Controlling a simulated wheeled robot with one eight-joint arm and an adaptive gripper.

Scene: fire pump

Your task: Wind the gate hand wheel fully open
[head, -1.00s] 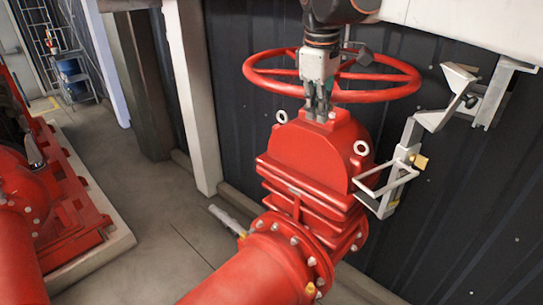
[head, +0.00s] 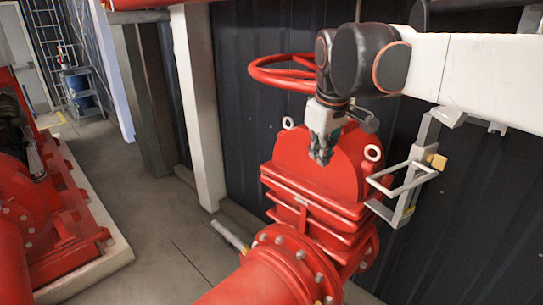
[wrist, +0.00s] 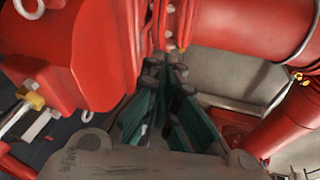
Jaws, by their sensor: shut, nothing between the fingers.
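The red gate hand wheel (head: 268,76) sits above the red valve body (head: 312,185) in the head view. Only its left part shows; my arm covers the rest. My gripper (head: 320,158) points down, below the wheel and in front of the valve's upper housing in the picture. Its fingers are together and hold nothing. In the wrist view my gripper's green-padded fingers (wrist: 166,74) are beside the red valve body (wrist: 85,50) and its flange; contact cannot be told. The wheel is not seen in the wrist view.
A grey metal bracket (head: 408,185) stands right of the valve, close to my arm. A red pipe (head: 265,278) runs toward the camera. A dark ribbed wall (head: 240,130) is behind. Open floor (head: 165,225) lies left, between the valve and a red pump (head: 25,200).

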